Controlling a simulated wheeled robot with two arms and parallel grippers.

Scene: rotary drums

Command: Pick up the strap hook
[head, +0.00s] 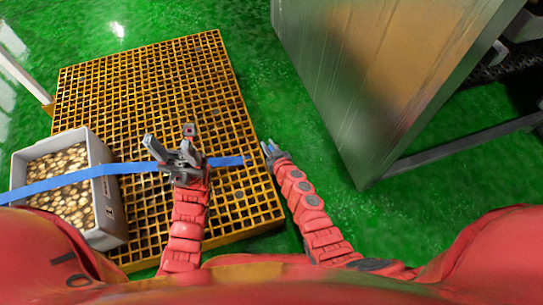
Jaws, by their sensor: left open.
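A blue strap (120,168) runs from the left edge over the grey box, passes at my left gripper and ends on the yellow grating to its right. I cannot clearly make out a hook; the strap's right end (232,161) lies beyond the gripper. My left gripper (169,139) is open above the grating, its fingers spread just beyond the strap, and its body hides part of the strap. My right gripper (268,147) is off the grating's right edge, apart from the strap; its jaws are too small to judge.
The grey box (107,200) full of round golden pieces stands at the left on the yellow grating (150,75). A large metal-sided block (370,80) stands at the right. Green floor (255,75) lies open between grating and block.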

